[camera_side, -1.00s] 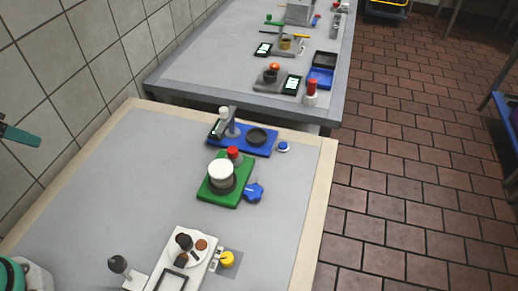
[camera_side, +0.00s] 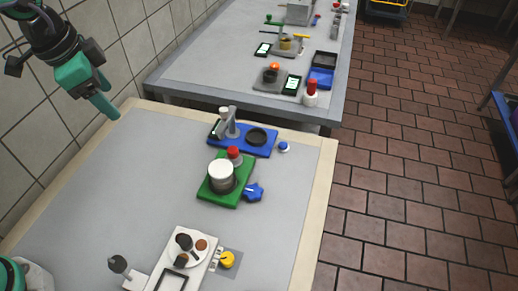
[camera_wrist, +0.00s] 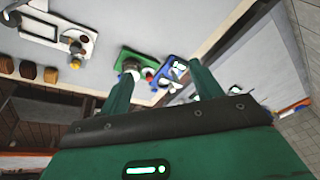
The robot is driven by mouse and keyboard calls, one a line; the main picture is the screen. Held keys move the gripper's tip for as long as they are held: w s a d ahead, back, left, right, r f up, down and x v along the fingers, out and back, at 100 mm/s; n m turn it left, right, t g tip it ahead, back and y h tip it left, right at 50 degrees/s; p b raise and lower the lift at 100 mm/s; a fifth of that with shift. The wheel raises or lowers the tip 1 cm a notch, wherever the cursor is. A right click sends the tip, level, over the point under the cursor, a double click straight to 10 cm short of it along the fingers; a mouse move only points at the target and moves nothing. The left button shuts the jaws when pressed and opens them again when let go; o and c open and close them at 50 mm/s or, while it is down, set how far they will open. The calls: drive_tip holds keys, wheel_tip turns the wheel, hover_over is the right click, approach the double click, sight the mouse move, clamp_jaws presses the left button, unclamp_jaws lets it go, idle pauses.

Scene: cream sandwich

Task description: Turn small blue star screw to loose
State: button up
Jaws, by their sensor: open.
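A blue star-shaped knob (camera_side: 254,192) sits at the right side of the green base (camera_side: 222,197), near the table's middle. A smaller, round-looking blue knob (camera_side: 284,147) with a white base stands at the right end of the blue base (camera_side: 262,147). My gripper (camera_side: 113,109) is at the upper left in the side view, above the table's far left corner and well apart from both knobs. In the wrist view my gripper (camera_wrist: 165,80) is open and empty, with the green base (camera_wrist: 125,58) and blue base (camera_wrist: 169,66) beyond its fingers. I cannot make out the star knob there.
A white cup-like part (camera_side: 220,171) and a red knob (camera_side: 233,153) stand on the green base. A white tray (camera_side: 194,262) and yellow knob (camera_side: 228,259) are at the front. The tiled wall (camera_side: 90,40) is close on the left. The table's left middle is clear.

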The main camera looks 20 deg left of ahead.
drive_tip(key=w+d+f+m+g, duration=0.1)
drive_tip(key=w+d+f+m, duration=0.2)
drive_tip(key=d, duration=0.3)
drive_tip(key=w+d+f+m+g, duration=0.1)
drive_tip(key=w+d+f+m, duration=0.15)
drive_tip(key=d, duration=0.35)
drive_tip(key=m+g+y, duration=0.1)
drive_tip(key=m, duration=0.6)
hover_over(254, 191)
wheel_tip(254, 191, down, 11)
drive_tip(key=shift+f, duration=0.2)
drive_tip(key=shift+f, duration=0.15)
drive_tip(key=shift+f, duration=3.75)
drive_tip(key=c, duration=1)
